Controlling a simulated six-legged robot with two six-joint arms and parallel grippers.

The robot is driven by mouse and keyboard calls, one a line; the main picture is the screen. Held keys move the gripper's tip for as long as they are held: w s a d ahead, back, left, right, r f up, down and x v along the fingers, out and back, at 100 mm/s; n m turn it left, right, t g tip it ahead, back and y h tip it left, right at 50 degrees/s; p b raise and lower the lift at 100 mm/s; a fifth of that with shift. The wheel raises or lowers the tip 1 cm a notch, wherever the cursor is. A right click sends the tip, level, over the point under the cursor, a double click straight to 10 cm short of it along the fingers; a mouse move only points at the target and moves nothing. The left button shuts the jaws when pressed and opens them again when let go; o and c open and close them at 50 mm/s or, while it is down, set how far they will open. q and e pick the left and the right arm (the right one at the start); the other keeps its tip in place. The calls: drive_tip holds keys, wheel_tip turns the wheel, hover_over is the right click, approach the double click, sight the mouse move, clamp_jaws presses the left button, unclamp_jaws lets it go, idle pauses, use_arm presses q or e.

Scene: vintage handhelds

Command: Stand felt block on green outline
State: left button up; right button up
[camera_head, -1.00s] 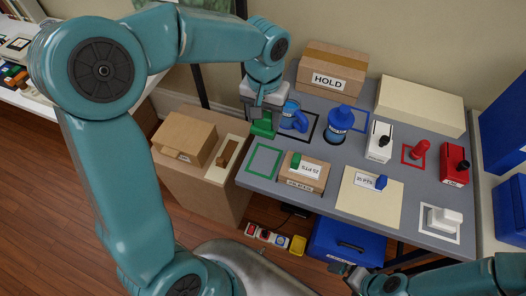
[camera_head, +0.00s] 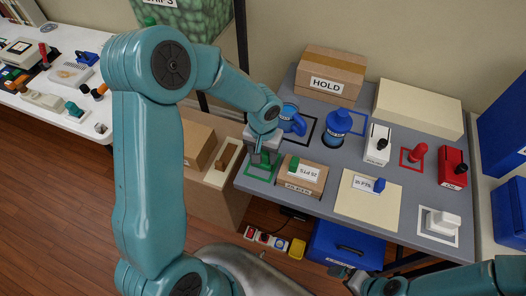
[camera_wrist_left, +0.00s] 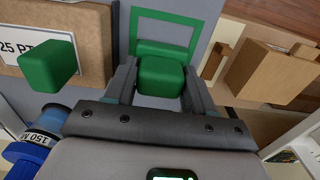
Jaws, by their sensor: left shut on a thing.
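The green felt block (camera_wrist_left: 160,74) is between the fingers of my left gripper (camera_wrist_left: 158,84) in the wrist view, which is shut on it. In the head view my left gripper (camera_head: 262,161) is at the green outline (camera_head: 246,184), at the left end of the grey table. The outline also shows in the wrist view (camera_wrist_left: 178,15), and the block overlaps its near part there. I cannot tell whether the block touches the table. My right gripper (camera_head: 356,279) shows only partly at the bottom edge; its jaws are unclear.
A cardboard box with a 25 PTS card (camera_head: 304,187) and another green piece (camera_wrist_left: 48,66) stands beside the outline. A blue mug (camera_head: 294,122) and a blue bottle (camera_head: 337,125) are behind. A brown cabinet (camera_head: 225,192) adjoins the table's left end.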

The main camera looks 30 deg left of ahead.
sight(263, 152)
use_arm(q)
drive_tip(key=shift+s, duration=0.1)
drive_tip(key=shift+f, duration=0.15)
drive_tip(key=o, duration=1)
drive_tip(key=shift+r, duration=0.35)
wheel_tip(263, 152, up, 12)
drive_tip(key=shift+f, duration=0.1)
drive_tip(key=shift+s+f, duration=0.1)
